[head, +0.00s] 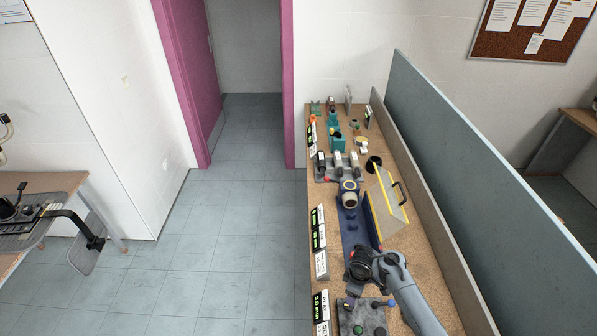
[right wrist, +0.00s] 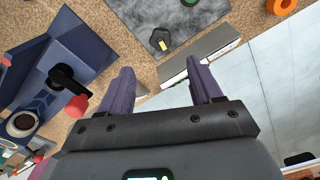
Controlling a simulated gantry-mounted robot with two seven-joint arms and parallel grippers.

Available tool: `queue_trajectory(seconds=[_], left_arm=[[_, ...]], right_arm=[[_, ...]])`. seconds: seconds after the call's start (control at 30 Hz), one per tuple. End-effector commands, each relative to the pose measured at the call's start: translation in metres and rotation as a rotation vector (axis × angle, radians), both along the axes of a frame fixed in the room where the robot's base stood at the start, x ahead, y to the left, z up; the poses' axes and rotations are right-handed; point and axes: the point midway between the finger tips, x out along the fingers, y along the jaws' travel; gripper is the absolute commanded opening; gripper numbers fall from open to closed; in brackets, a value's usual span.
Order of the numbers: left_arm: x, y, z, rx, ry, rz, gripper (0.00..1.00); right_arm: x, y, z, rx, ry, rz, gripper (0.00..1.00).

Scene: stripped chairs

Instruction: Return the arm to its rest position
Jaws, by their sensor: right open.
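My right arm (head: 408,290) comes in from the lower right in the head view and reaches over the wooden bench. In the right wrist view my right gripper (right wrist: 157,68) is open, with two purple fingers apart and nothing between them. The fingers hang over the bench's front edge, near a white label strip (right wrist: 213,46). In the head view the fingers are mostly hidden by the wrist. My left arm and left gripper are not in view.
The bench (head: 405,258) holds a blue machine (head: 350,228), a yellow-edged clear guard (head: 386,207) and several small fixtures. A grey slab (right wrist: 165,18) lies near the gripper. A blue-grey partition (head: 470,170) stands along the right. Floor left of the bench is clear.

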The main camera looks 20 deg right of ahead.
Motion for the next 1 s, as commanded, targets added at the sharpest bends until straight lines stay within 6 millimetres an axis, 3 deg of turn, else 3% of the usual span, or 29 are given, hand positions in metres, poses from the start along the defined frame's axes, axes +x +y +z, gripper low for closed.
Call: queue_trajectory(seconds=[0.23, 0.43, 0.57, 0.8, 1.0], left_arm=[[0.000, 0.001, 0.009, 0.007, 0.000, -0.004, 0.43], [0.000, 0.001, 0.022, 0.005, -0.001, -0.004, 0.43], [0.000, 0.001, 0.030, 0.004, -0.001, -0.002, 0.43], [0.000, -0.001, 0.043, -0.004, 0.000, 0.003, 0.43], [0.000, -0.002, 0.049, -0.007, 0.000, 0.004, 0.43]], right_arm=[[-0.023, 0.012, 0.003, -0.055, -0.051, -0.046, 0.64], [-0.073, 0.040, 0.028, -0.093, -0.141, -0.147, 0.64], [-0.116, 0.064, 0.062, -0.080, -0.200, -0.236, 0.64], [-0.197, 0.099, 0.141, 0.008, -0.269, -0.417, 0.64], [-0.240, 0.111, 0.193, 0.080, -0.289, -0.529, 0.64]])
